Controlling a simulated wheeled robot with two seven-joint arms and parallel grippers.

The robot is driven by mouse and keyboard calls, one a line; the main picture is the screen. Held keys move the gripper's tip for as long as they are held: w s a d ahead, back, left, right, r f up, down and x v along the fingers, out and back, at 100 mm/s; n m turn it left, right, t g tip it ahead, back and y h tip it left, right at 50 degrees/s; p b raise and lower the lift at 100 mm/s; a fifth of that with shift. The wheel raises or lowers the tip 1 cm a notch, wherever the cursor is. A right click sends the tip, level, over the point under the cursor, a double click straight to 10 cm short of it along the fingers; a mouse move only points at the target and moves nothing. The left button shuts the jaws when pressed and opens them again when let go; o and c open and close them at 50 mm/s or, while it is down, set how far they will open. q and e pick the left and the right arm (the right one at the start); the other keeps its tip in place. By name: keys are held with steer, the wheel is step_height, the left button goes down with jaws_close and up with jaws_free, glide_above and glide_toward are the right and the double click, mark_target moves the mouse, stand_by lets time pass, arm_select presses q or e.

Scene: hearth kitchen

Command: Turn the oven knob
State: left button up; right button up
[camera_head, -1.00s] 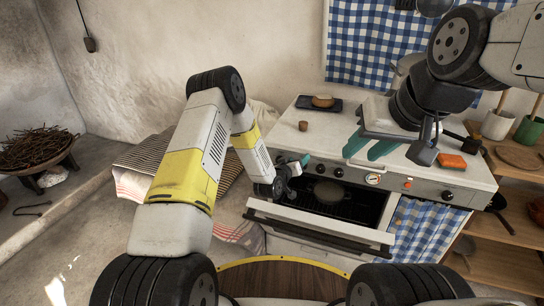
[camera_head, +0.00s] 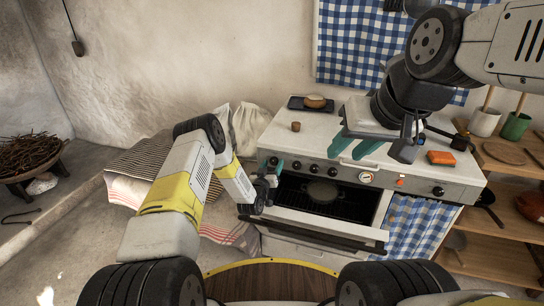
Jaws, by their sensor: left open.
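The oven's front panel carries a row of dark knobs (camera_head: 314,168), a round white gauge (camera_head: 367,177) and a further knob (camera_head: 438,191) at the right. The oven door (camera_head: 320,228) is lowered open, with a pan (camera_head: 321,191) inside.
On the stove top (camera_head: 310,145) are a small brown cup (camera_head: 296,126), a dark tray with a round loaf (camera_head: 315,101) and an orange block (camera_head: 440,157). A blue checked cloth (camera_head: 410,225) hangs below the panel at right. Wooden shelves (camera_head: 510,220) stand farther right.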

arm_select(q)
steer(key=shift+c, duration=0.3)
jaws_close()
steer(key=shift+n, duration=0.3)
steer(key=n, duration=0.6)
steer(key=shift+n, duration=0.3)
steer(key=n, duration=0.6)
steer(key=shift+n, duration=0.4)
